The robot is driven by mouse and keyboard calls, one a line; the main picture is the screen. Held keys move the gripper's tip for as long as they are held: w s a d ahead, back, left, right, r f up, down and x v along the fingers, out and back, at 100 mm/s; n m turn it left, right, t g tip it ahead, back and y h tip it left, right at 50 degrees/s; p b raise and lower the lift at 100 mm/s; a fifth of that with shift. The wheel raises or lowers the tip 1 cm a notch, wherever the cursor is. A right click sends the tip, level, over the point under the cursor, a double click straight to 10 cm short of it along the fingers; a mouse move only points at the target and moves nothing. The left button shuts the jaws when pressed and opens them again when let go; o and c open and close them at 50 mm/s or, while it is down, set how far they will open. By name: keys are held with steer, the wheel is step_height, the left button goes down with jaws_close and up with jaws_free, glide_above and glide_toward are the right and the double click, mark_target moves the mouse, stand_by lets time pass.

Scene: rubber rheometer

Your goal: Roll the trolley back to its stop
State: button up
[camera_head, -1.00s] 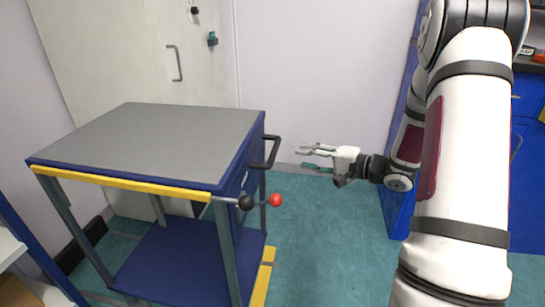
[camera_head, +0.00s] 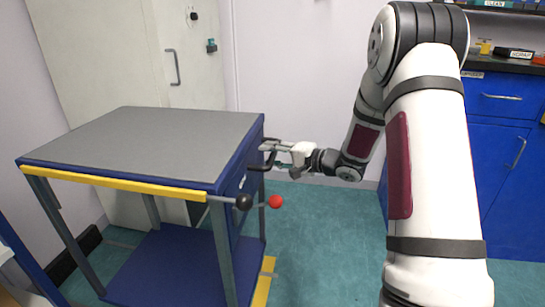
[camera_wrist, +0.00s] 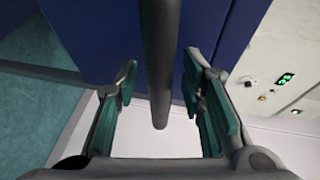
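The trolley (camera_head: 150,140) stands at the left in the head view, with a grey top, blue body and yellow front edge strip. Its dark bar handle (camera_head: 271,152) sticks out on the right side. My gripper (camera_head: 266,157) is at this handle. In the wrist view the handle (camera_wrist: 160,70) runs between the two green-padded fingers (camera_wrist: 163,100), with a gap on both sides, so the gripper is open around it. A lever with a black knob (camera_head: 244,202) and a red knob (camera_head: 276,201) juts out below the handle.
A pale door (camera_head: 125,60) with a grey pull handle stands behind the trolley. Blue cabinets (camera_head: 500,150) with a dark worktop are at the right. Green floor (camera_head: 325,235) is clear between trolley and arm. A yellow floor strip (camera_head: 264,283) lies by the trolley's right wheel side.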

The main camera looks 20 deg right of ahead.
jaws_close()
steer(key=shift+w+a+p, duration=0.35)
steer(key=shift+a, duration=0.15)
steer(key=w+a+p, duration=0.1)
steer(key=w+a, duration=1)
steer(key=a, duration=0.5)
steer(key=w+a+p, duration=0.1)
steer(key=w+a, duration=1)
steer(key=a, duration=0.4)
steer(key=shift+w+a, duration=0.4)
steer(key=shift+r, duration=0.1)
